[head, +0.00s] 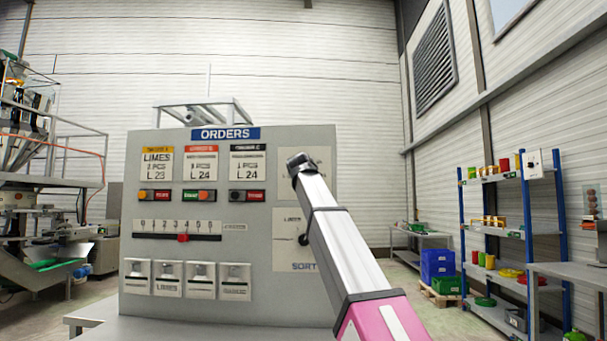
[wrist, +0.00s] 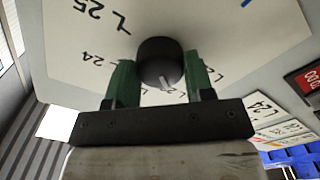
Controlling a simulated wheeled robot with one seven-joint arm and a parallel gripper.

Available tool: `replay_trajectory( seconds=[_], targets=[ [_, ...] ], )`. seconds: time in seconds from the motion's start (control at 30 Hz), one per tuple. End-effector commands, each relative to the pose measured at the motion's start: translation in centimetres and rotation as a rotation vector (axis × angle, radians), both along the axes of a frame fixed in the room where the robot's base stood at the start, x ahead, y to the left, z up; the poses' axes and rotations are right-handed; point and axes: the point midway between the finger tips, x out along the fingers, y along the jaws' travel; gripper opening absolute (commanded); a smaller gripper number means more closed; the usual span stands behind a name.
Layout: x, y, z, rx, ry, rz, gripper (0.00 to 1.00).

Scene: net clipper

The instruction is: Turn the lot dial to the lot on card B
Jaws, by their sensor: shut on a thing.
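The lot dial (wrist: 161,62) is a round dark knob on a pale plate (wrist: 262,30) in the wrist view. My gripper (wrist: 158,78) has its green fingers on both sides of the knob, shut on it. The knob's light pointer mark faces the bottom of the picture, towards a partly hidden label starting "L 2". Upside-down labels L 25 and L 24 show to its left. In the head view my arm covers the dial, and part of its plate (head: 320,160) shows. Card B (head: 200,162), with a red header, reads L 24 on its bottom line.
The grey ORDERS panel (head: 255,215) also carries a yellow-headed card (head: 157,162) reading L 23, a dark-headed card (head: 248,162) reading L 24, a red slider (head: 183,238) and several lower plates. A SORT plate (head: 286,252) lies below the dial, partly behind my arm.

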Motion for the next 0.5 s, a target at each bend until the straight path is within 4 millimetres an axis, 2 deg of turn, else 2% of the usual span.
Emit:
replay_trajectory(
  seconds=[0.5],
  targets=[
    [-0.03, -0.01, -0.1, 0.492, -0.015, 0.0, 0.25]
  ],
)
